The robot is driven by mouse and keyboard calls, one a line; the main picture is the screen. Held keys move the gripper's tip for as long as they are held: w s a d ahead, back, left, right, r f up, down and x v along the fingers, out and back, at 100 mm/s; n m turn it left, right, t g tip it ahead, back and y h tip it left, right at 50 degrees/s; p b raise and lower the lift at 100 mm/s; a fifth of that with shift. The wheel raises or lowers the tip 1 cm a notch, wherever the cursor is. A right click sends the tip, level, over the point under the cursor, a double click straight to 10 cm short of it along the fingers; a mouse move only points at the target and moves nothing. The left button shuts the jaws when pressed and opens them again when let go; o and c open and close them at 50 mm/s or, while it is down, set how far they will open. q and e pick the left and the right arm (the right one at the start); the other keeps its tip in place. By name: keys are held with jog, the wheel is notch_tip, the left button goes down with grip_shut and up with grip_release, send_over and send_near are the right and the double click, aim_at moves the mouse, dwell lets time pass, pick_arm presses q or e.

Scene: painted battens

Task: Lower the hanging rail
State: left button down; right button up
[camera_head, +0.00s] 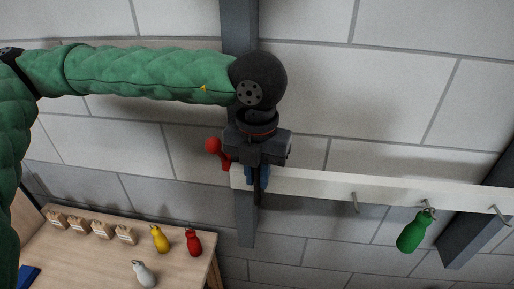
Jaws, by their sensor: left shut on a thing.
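The hanging rail (310,183) is a long white batten across dark upright posts on the wall. It runs from the middle of the view to the right edge, with metal hooks along it. A green bottle-shaped piece (412,232) hangs from one hook. My left gripper (257,183) is at the rail's left end, in front of a dark post (246,225), and is shut on the rail. Its fingers hide that part of the rail. A red knob with a red lever (213,146) is just left of the gripper. My right gripper is not in view.
A wooden table (90,262) stands at lower left. It holds several small wooden blocks (100,229), a yellow piece (160,240), a red piece (193,243), a white piece (145,274) and something blue (28,277). A second dark post (480,220) is at right.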

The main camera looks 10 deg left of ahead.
aim_at(258, 200)
pick_arm(q)
jog(key=shift+f, duration=2.55)
jog(key=c, duration=1.4)
grip_release()
notch_tip(258, 200, up, 12)
jog(key=shift+r, duration=0.1)
